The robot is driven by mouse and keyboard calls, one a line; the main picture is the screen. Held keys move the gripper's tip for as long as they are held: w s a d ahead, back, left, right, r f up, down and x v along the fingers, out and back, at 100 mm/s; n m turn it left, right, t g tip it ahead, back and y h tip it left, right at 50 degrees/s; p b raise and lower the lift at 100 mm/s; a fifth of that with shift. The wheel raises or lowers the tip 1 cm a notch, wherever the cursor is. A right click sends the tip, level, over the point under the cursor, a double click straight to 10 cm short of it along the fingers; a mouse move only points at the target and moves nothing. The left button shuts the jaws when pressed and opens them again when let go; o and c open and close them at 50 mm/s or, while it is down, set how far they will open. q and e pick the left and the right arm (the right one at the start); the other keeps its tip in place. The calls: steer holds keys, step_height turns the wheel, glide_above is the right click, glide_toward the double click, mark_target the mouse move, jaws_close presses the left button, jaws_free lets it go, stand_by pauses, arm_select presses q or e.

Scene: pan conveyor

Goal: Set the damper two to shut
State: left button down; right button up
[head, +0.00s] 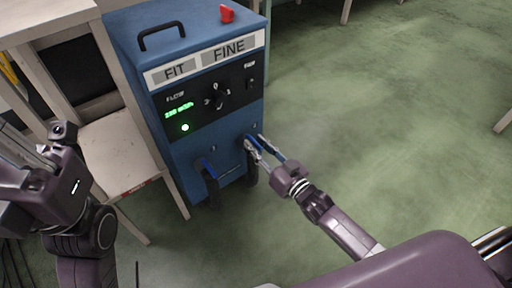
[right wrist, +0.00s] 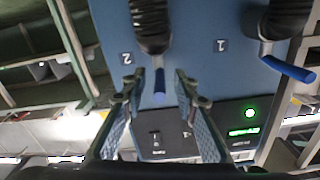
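Damper two is the black hose stub (right wrist: 152,25) beside the label 2, with a blue lever (right wrist: 159,82) whose end points down in the right wrist view. My right gripper (right wrist: 159,76) is open, one finger on each side of that lever, with a gap visible on both sides. In the head view the right gripper (head: 255,139) is at the lower right of the blue machine's front and mostly hides damper two. Damper one's blue lever (right wrist: 288,68) lies crosswise beside the label 1; it also shows in the head view (head: 207,168). My left gripper (head: 28,148) is at the left edge, its finger opening unclear.
The blue machine (head: 180,90) has a dark panel with a dial (head: 217,97), a green readout and a lit green button. A red knob (head: 227,14) is on top. A wooden chair (head: 120,155) stands close on its left.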

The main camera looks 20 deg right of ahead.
steer(key=shift+w+a, duration=0.1)
steer(key=shift+w, duration=0.15)
jaws_close()
stand_by(0.4)
